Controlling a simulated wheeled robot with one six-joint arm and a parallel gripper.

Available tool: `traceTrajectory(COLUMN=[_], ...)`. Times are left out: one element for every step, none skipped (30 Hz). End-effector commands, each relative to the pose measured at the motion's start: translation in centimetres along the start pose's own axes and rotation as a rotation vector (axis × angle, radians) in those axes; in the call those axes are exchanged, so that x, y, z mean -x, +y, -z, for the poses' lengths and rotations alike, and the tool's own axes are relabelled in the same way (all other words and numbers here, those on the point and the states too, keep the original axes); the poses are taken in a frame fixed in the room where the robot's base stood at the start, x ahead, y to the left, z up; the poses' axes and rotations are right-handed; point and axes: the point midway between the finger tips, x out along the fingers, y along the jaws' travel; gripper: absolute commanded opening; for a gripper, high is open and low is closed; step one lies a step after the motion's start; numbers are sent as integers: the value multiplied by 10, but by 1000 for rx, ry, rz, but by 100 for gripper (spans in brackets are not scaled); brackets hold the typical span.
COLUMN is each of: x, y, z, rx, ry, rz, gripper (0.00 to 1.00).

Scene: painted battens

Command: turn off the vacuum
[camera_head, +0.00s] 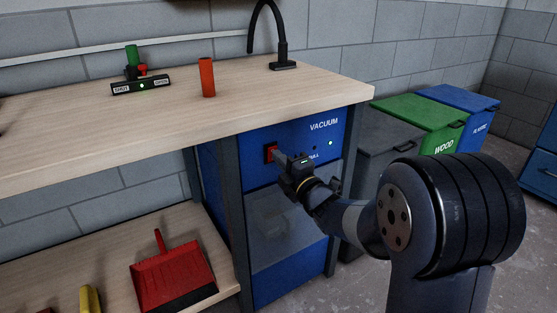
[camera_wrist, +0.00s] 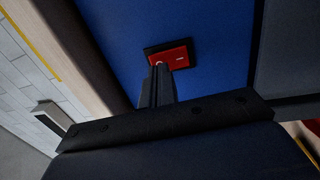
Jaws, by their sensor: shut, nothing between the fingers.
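The vacuum (camera_head: 325,139) is a blue cabinet under the right end of the workbench, with "VACUUM" lettered on its front. A red rocker switch (camera_head: 270,153) in a black frame sits at the left of its panel; it also shows in the wrist view (camera_wrist: 181,57), with a light mark at each end. A small light (camera_head: 331,143) glows on the panel's right. My gripper (camera_head: 277,156) is shut and empty, its fingertips at the switch. In the wrist view the fingertips (camera_wrist: 160,72) overlap the switch's lower left end and hide part of it. I cannot tell whether they touch it.
On the benchtop (camera_head: 240,92) stand an orange cylinder (camera_head: 207,77), a black labelled box (camera_head: 141,86) and a black flexible stalk (camera_head: 282,50). A red dustpan (camera_head: 172,275) lies on the lower shelf. Grey, green-lidded (camera_head: 420,111) and blue-lidded (camera_head: 458,97) bins stand to the right.

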Motion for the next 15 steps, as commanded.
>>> traceTrajectory(x=[-4, -6, -7, -8, -9, -10, -10, -10, -10, -10, -10, -10, -10, -10, -10], y=[0, 0, 0, 0, 0, 0, 0, 0, 0, 0, 0, 0, 0, 0, 0], z=[0, 0, 0, 0, 0, 0, 0, 0, 0, 0, 0, 0, 0, 0, 0], rx=[0, 0, 0, 0, -1, -1, -1, -1, -1, -1, -1, -1, -1, -1, 0], ry=[1, 1, 1, 1, 1, 1, 0, 0, 0, 0, 0, 0, 0, 0, 0], rz=[-1, -1, -1, -1, -1, 0, 0, 0, 0, 0, 0, 0, 0, 0, 0], gripper=[0, 0, 0, 0, 0, 0, 0, 0, 0, 0, 0, 0, 0, 0, 0])
